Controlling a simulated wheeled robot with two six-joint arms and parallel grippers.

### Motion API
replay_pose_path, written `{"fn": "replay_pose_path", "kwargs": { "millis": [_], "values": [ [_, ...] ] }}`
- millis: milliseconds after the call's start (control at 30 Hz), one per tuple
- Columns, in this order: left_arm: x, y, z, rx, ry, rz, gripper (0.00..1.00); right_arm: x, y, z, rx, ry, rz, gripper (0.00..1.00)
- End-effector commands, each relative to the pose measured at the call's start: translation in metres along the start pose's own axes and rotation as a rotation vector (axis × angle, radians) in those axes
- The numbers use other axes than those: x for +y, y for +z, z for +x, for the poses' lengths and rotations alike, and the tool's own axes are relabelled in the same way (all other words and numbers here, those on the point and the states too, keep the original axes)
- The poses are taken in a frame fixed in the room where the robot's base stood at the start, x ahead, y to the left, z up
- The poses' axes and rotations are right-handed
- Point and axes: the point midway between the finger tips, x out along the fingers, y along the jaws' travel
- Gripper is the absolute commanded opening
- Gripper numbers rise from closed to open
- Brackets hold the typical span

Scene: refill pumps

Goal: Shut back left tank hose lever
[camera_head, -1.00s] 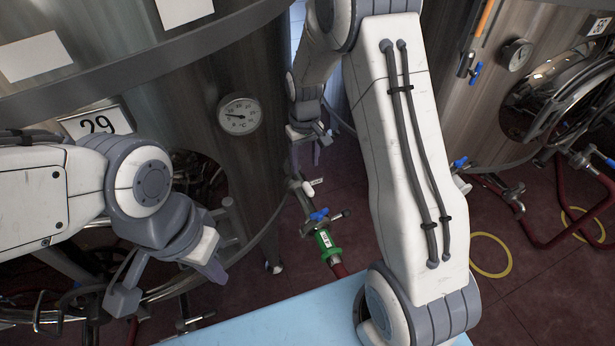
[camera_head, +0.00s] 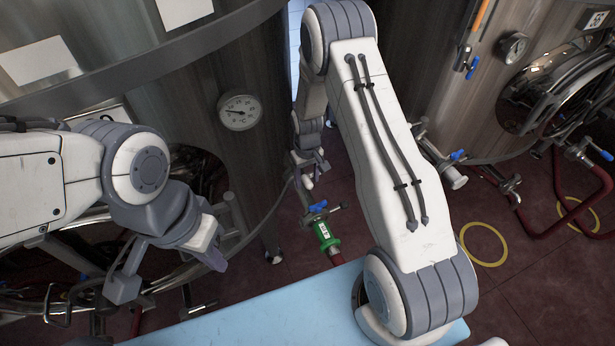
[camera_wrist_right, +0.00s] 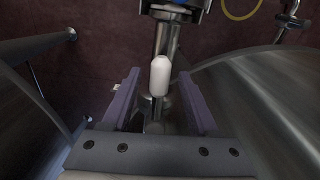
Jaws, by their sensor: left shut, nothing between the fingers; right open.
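The large steel tank (camera_head: 245,60) with a round gauge stands at the left in the head view. A valve assembly with a white-capped lever (camera_head: 308,183), a blue handle (camera_head: 318,206) and a green hose coupling (camera_head: 327,237) sits low beside it. My right gripper (camera_head: 312,163) is just above the white lever. In the right wrist view its fingers (camera_wrist_right: 160,98) are open, with the white lever end (camera_wrist_right: 160,75) between them; contact cannot be told. The metal fitting below is partly hidden. My left gripper (camera_head: 212,257) is shut and empty, in front of the tank.
A second tank (camera_head: 460,60) with valves and red hoses (camera_head: 560,235) stands at the right. A pale blue surface (camera_head: 250,315) lies at the bottom. A yellow ring (camera_head: 483,244) marks the open red floor. Curved tank walls flank the gripper in the wrist view.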

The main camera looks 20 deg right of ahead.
Motion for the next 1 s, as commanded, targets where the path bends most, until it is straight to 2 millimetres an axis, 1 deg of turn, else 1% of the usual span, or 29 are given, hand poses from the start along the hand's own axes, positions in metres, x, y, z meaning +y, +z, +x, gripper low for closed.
{"fn": "replay_pose_path", "kwargs": {
  "millis": [100, 133, 167, 200, 267, 300, 1000],
  "values": [
    [0.0000, 0.0000, 0.0001, 0.000, 0.000, 0.000, 0.00, 0.0000, -0.0001, -0.0002, 0.000, 0.000, 0.000, 0.60],
    [0.0000, 0.0000, 0.0001, 0.000, 0.000, 0.000, 0.00, 0.0000, -0.0001, -0.0002, 0.000, 0.000, 0.000, 0.52],
    [0.0000, 0.0000, 0.0001, 0.000, 0.000, 0.000, 0.00, 0.0000, -0.0001, -0.0002, 0.000, 0.000, 0.000, 0.41],
    [0.0000, 0.0000, 0.0001, 0.000, 0.000, 0.000, 0.00, 0.0000, -0.0001, -0.0003, 0.000, 0.000, 0.000, 0.25],
    [0.0000, 0.0000, 0.0001, 0.000, 0.000, 0.000, 0.00, 0.0000, -0.0001, -0.0004, 0.000, 0.000, 0.000, 0.02],
    [0.0000, 0.0000, 0.0001, 0.000, 0.000, 0.000, 0.00, 0.0000, 0.0000, -0.0004, 0.000, 0.000, 0.000, 0.00],
    [0.0000, 0.0000, 0.0000, 0.000, 0.000, 0.000, 0.00, 0.0000, 0.0001, -0.0009, -0.001, 0.000, 0.000, 0.00]
  ]
}}
